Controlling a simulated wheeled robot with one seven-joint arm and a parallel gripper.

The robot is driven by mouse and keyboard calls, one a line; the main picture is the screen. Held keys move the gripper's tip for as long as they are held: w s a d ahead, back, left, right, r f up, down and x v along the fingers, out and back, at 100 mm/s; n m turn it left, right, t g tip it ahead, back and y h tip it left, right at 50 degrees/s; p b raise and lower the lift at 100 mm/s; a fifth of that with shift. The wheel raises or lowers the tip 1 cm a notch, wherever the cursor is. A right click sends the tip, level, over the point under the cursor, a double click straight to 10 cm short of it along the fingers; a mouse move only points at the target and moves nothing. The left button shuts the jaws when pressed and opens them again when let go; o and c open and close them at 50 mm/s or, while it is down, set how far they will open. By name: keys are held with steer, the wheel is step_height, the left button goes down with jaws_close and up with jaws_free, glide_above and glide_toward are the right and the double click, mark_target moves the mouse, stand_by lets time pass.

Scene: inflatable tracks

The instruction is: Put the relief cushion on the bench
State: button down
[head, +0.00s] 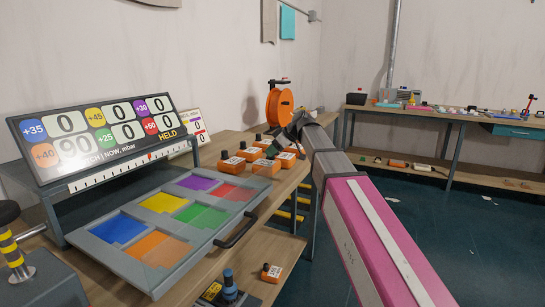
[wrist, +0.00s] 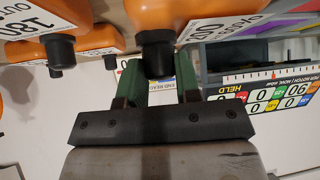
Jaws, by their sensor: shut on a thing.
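My gripper (head: 296,125) is over the far end of the wooden bench (head: 120,291), with its tip close to the orange blocks. In the wrist view its green fingers (wrist: 158,80) are shut on the black knob of an orange block (wrist: 170,12) with a white label. I cannot tell from the head view whether this block touches the bench. Several similar orange blocks with black knobs (head: 265,168) stand together there.
A grey tray with coloured panels (head: 160,232) lies on the bench. A scoreboard (head: 100,135) behind it shows 90 and HELD. An orange reel (head: 279,106) stands beyond the blocks. A second workbench (head: 440,113) lines the back wall.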

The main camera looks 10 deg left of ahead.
steer(key=shift+f, duration=1.2)
steer(key=c, duration=0.8)
jaws_free()
steer(key=v, duration=1.2)
steer(key=s+d+f+m+h, duration=0.1)
steer(key=d+f+m, duration=0.2)
steer(key=f, duration=0.5)
steer(key=s+d+f+m+h, duration=0.1)
steer(key=d+f+m, duration=0.15)
steer(key=f, duration=0.45)
steer(key=s+d+f+m+h, duration=0.2)
steer(key=s+d+f, duration=0.4)
steer(key=f, duration=0.4)
steer(key=s+d+f+m+g+h, duration=0.1)
steer(key=s+d+f+m, duration=0.4)
steer(key=f, duration=0.5)
steer(key=s+d+f+m+h, duration=0.3)
steer(key=s+d+f, duration=0.4)
steer(key=f, duration=0.3)
steer(key=shift+s+d+f+m+g+h, duration=0.1)
steer(key=shift+s+d+m+g+h, duration=0.15)
steer(key=shift+s+g+h, duration=0.25)
